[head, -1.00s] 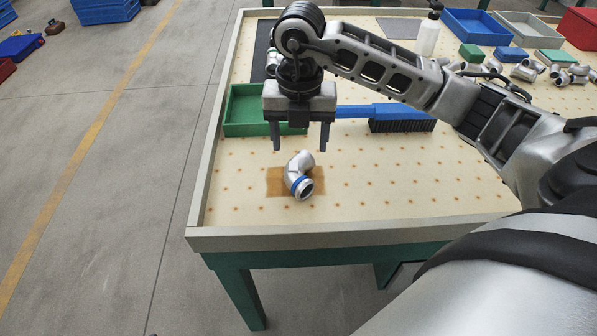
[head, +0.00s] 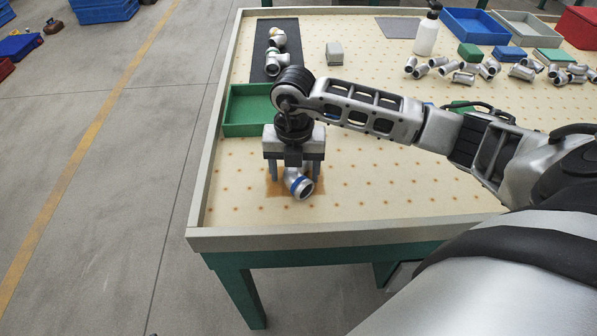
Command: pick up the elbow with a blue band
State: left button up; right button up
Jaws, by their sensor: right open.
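The elbow with a blue band (head: 301,186) is a silver pipe bend lying on a brown patch (head: 283,190) near the front left of the table. Its banded open end faces the front right. My right gripper (head: 294,175) points down over it, open, with one finger on each side of the elbow. The gripper body hides the elbow's rear part, and I cannot tell whether the fingers touch it. My left gripper is not in view.
A green tray (head: 232,129) stands behind and left of the gripper. Fittings (head: 277,62) lie on a dark mat (head: 260,68). Several more fittings (head: 463,79), a white bottle (head: 427,35) and bins (head: 478,22) are at the back right. The front right of the table (head: 420,195) is clear.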

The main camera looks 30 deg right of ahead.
jog(key=shift+r, duration=0.1)
jog(key=c, duration=1.4)
